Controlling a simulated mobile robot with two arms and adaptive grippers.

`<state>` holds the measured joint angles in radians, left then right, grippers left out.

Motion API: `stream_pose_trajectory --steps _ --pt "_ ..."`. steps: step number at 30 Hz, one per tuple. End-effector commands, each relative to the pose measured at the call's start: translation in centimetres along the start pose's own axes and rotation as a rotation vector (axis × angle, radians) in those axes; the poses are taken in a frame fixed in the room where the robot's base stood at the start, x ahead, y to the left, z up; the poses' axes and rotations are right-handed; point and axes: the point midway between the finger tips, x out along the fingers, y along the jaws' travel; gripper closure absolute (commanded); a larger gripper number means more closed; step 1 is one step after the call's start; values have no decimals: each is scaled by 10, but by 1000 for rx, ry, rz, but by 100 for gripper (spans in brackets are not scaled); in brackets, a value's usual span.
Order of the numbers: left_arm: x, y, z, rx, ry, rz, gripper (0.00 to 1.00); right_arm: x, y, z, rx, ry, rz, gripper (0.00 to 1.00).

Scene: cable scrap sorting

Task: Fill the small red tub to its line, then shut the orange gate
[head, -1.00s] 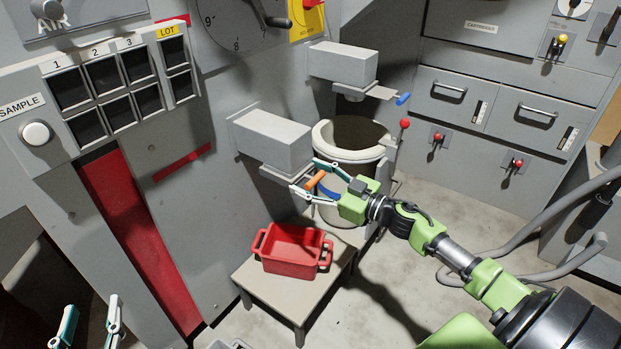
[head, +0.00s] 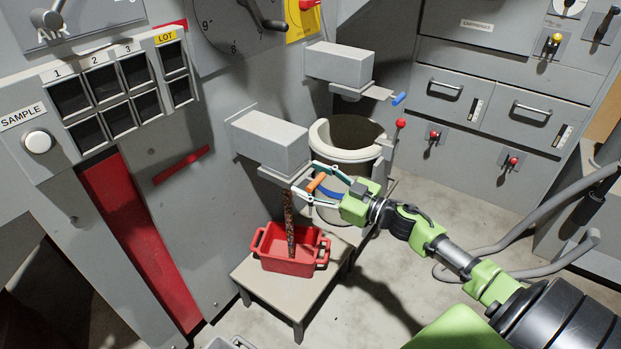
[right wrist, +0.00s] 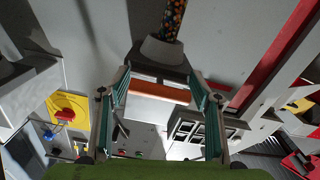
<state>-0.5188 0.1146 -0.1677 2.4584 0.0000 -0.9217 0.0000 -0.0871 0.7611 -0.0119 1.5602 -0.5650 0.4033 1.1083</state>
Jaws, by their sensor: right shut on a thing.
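The small red tub (head: 285,265) stands on a low stool under a grey chute box (head: 270,138). A brown, speckled stream of scrap (head: 290,222) falls from the chute into the tub. My right gripper (head: 309,184) is shut on the orange gate handle (head: 317,182) at the chute's outlet. In the right wrist view the orange handle (right wrist: 160,92) lies between the fingers, with the multicoloured stream (right wrist: 173,20) at the spout (right wrist: 162,50). The tub's line and its fill level cannot be made out. My left gripper is out of view.
A cream round bin (head: 335,155) stands behind my right gripper, below a second chute box (head: 340,65) with a blue handle (head: 399,99). A grey hose (head: 520,235) curves at the right.

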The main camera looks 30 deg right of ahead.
Motion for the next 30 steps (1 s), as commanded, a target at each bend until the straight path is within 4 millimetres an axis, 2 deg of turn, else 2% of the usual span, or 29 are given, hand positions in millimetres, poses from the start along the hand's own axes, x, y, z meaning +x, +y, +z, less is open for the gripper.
stream_pose_trajectory --steps 6,7,9,22,26,30 --pt "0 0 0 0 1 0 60 0 -1 0 4 1 -3 80" --pt "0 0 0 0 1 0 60 0 -1 0 4 1 -3 37" --pt "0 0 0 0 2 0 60 0 -1 0 3 1 -2 25" --pt "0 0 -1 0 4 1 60 -6 0 1 3 -1 -1 25" --pt "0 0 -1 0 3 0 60 -20 -1 2 2 -2 -2 25" --pt "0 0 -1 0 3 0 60 -44 -1 2 2 -4 -1 25"
